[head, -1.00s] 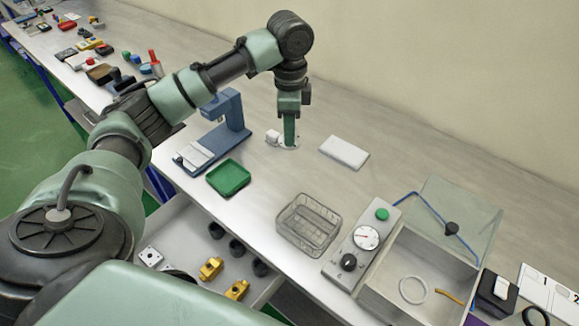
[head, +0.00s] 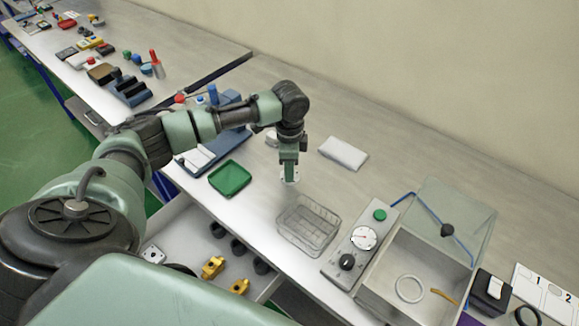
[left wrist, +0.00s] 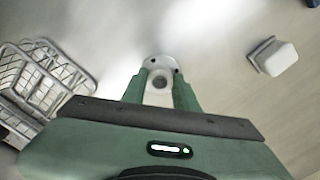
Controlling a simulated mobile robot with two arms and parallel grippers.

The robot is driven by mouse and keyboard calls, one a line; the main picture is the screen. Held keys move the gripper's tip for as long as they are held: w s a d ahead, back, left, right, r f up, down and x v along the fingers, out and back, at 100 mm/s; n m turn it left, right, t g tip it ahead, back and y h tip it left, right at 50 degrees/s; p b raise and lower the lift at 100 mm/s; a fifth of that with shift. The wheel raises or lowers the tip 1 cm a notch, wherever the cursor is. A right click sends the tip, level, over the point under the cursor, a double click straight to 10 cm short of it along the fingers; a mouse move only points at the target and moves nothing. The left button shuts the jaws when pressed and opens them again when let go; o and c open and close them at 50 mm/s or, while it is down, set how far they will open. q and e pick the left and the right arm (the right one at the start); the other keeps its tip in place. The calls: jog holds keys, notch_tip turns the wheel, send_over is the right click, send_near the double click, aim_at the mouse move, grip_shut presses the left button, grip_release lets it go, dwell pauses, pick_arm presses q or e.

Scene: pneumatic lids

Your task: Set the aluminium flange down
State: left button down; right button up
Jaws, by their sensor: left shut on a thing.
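My left gripper (head: 289,168) points down over the bench, just behind the clear wire basket (head: 308,226). It is shut on the aluminium flange (head: 291,181), a small pale disc at its fingertips. In the left wrist view the flange (left wrist: 162,63) shows between the green fingers, with a dark central hole and small holes near its rim. Part of it is hidden by the fingers. I cannot tell how far it is above the bench. The basket also shows at the left of the wrist view (left wrist: 42,88). My right gripper is not in view.
A small white block (head: 271,138) stands behind my gripper, and a white slab (head: 343,153) lies to its right. A green tray (head: 230,178) is to the left. A gauge panel (head: 352,258) and a lidded box (head: 375,289) are at the right. An open drawer (head: 190,237) juts out in front.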

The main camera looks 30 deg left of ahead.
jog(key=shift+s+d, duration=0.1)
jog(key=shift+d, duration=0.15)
pick_arm(q)
jog(key=c, duration=1.1)
grip_release()
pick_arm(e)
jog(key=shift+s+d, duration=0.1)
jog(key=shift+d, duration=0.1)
pick_arm(q)
notch_tip(320, 180, up, 12)
jog(key=b, duration=0.2)
jog(key=shift+r+b, duration=0.1)
jog(key=shift+b, duration=0.25)
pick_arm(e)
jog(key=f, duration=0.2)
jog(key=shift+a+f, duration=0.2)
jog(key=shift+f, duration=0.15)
pick_arm(q)
jog(key=shift+d, duration=0.1)
